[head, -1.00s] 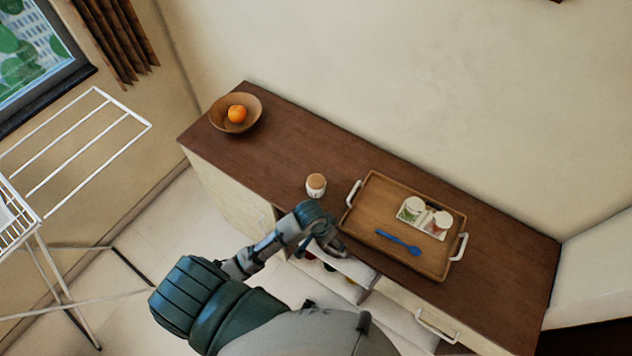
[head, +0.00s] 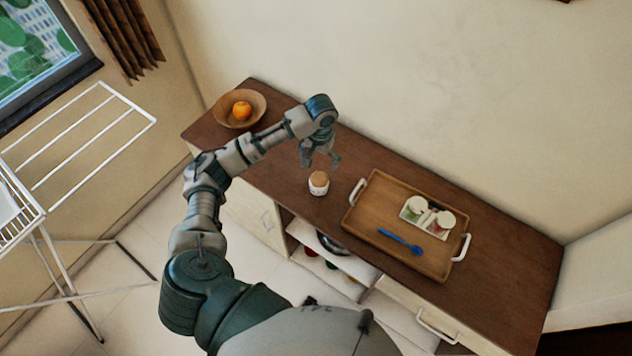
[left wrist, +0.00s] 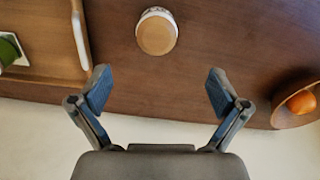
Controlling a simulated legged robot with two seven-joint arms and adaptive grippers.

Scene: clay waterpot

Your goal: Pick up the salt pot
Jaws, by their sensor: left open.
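The salt pot looks to be the small white pot with a tan lid (head: 319,183), upright on the brown counter, left of the tray. In the left wrist view the pot (left wrist: 157,34) shows its round lid near the top edge, centred between the fingers and beyond their tips. My left gripper (head: 320,161) is open and empty, pointing down above the counter, just behind the pot in the head view. Its two fingers (left wrist: 158,90) are wide apart in the left wrist view and nothing is between them. My right gripper is not in view.
A wooden tray (head: 375,239) right of the pot holds two small pots (head: 430,215) on a holder and a blue spoon (head: 400,241). A bowl (head: 224,112) with an orange (head: 242,111) stands at the counter's far left. A white drying rack (head: 75,150) is at left.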

